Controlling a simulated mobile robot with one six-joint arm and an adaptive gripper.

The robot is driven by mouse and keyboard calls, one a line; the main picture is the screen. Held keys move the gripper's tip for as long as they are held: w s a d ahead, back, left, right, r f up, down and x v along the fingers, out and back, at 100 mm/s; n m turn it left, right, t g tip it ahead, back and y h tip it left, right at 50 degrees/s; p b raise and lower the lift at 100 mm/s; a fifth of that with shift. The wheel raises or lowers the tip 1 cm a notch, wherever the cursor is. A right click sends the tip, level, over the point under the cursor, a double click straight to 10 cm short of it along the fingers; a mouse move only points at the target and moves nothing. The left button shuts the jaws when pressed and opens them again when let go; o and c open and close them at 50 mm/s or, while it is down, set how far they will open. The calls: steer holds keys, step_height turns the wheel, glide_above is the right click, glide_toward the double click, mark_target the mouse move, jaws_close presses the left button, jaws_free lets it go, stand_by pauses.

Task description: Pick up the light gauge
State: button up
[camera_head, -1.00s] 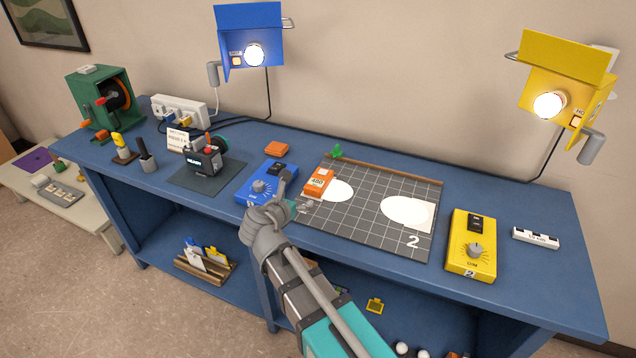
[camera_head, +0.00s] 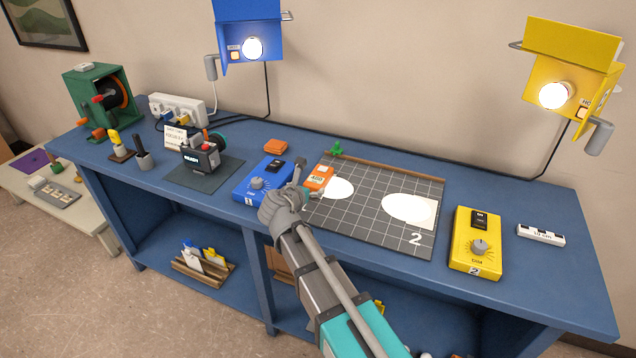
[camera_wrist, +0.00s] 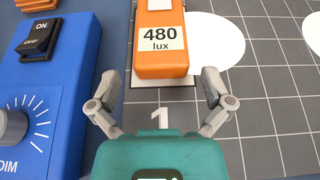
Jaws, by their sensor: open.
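The light gauge is an orange block (camera_head: 318,178) with a white label; in the wrist view the gauge (camera_wrist: 161,45) reads "480 lux". It lies on the left part of the grey gridded board (camera_head: 380,234), beside a bright white light spot and above a printed "1". My gripper (camera_head: 302,182) is at the board's left edge, close to the gauge. In the wrist view my open gripper (camera_wrist: 160,88) has its two fingers spread to either side of the gauge's near end. The gap between the fingers is empty or only just reaches the gauge; contact is not visible.
A blue dimmer box (camera_head: 262,182) with an ON/OFF switch stands close left of my gripper. Blue (camera_head: 250,30) and yellow (camera_head: 570,60) lamps shine from above. A green piece (camera_head: 337,148) sits at the board's back edge.

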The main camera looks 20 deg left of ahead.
mark_target(313, 183)
steer(key=shift+w, duration=0.15)
steer(key=shift+b+x, duration=1)
steer(key=shift+x, duration=1.55)
steer(key=c, duration=1.1)
steer(key=shift+r, duration=0.2)
